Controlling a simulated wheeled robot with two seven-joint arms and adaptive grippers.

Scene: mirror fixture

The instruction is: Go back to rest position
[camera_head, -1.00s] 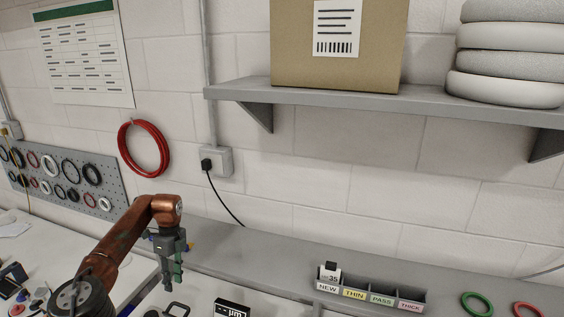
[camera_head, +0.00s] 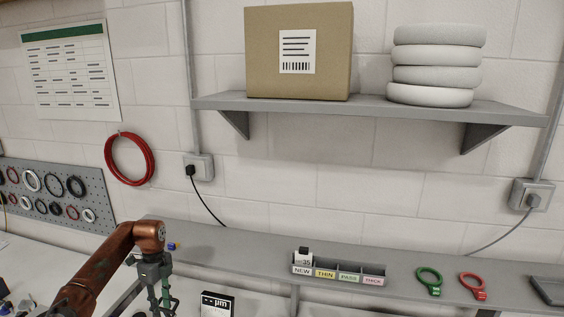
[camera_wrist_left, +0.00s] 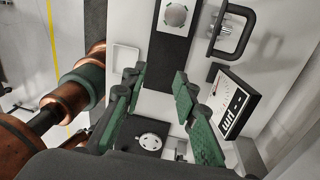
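My left arm reaches in from the lower left in the head view. Its gripper (camera_head: 161,303) points down over the front part of the bench. In the left wrist view the green fingers of this gripper (camera_wrist_left: 160,76) stand apart with nothing between them, so it is open and empty. Below the fingers are a black strip with a round grey disc (camera_wrist_left: 175,15) and a gauge with a black-marked dial face (camera_wrist_left: 236,110). The gauge's µm face (camera_head: 216,305) also shows in the head view, just right of the gripper. My right gripper is not in view.
A grey ledge (camera_head: 230,257) along the wall carries a labelled compartment tray (camera_head: 338,279), a green ring (camera_head: 429,280) and a red ring (camera_head: 473,287). A wall shelf (camera_head: 350,107) holds a cardboard box (camera_head: 270,50) and stacked rolls (camera_head: 437,65). A handle (camera_wrist_left: 232,30) stands near the gauge.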

